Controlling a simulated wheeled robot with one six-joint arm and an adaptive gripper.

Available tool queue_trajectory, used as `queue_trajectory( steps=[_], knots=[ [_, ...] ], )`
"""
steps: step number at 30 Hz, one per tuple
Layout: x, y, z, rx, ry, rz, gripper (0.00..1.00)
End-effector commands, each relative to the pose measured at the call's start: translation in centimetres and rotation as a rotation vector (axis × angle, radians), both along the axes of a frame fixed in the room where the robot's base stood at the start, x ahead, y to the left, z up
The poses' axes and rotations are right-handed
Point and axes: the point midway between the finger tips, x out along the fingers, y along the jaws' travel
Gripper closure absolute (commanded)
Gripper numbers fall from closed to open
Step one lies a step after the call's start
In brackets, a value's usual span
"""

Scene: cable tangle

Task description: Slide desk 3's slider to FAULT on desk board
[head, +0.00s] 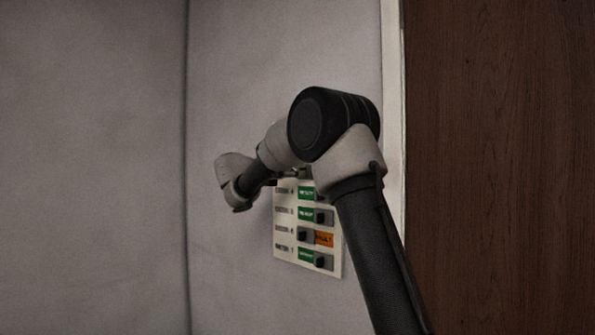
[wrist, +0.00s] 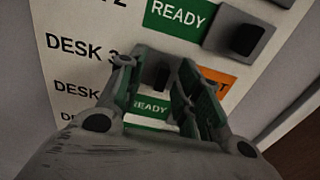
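The desk board (head: 284,262) is a pale panel on the wall with rows of labels and sliders. In the head view, desk 3's slider (head: 304,236) is at the left of its row, with the orange FAULT plate (head: 324,239) uncovered on its right. In the wrist view, the dark knob of desk 3's slider (wrist: 156,72) shows between the fingers of my gripper (wrist: 155,78). The fingers are apart, one on each side of the knob; I cannot tell whether they touch it. Orange (wrist: 214,80) shows behind the right finger. In the head view my arm hides most of the gripper.
Desk 2's slider (wrist: 245,36) is at the right of its row, beside green READY (wrist: 180,17). The row below desk 3 also shows green READY (wrist: 150,108). A dark wooden surface (head: 500,150) stands right of the board. The wall (head: 90,150) left of it is bare.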

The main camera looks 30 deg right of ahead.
Motion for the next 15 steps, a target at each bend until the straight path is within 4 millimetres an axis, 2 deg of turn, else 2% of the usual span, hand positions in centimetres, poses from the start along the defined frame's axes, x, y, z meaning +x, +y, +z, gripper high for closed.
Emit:
queue_trajectory(
  steps=[3,9,15],
  knots=[
    [-0.9,2.7,0.0,0.000,0.000,0.005,0.66],
    [-2.3,6.8,0.0,0.000,0.000,0.005,0.66],
    [-3.2,9.0,-0.1,0.001,0.000,0.002,0.66]
  ],
)
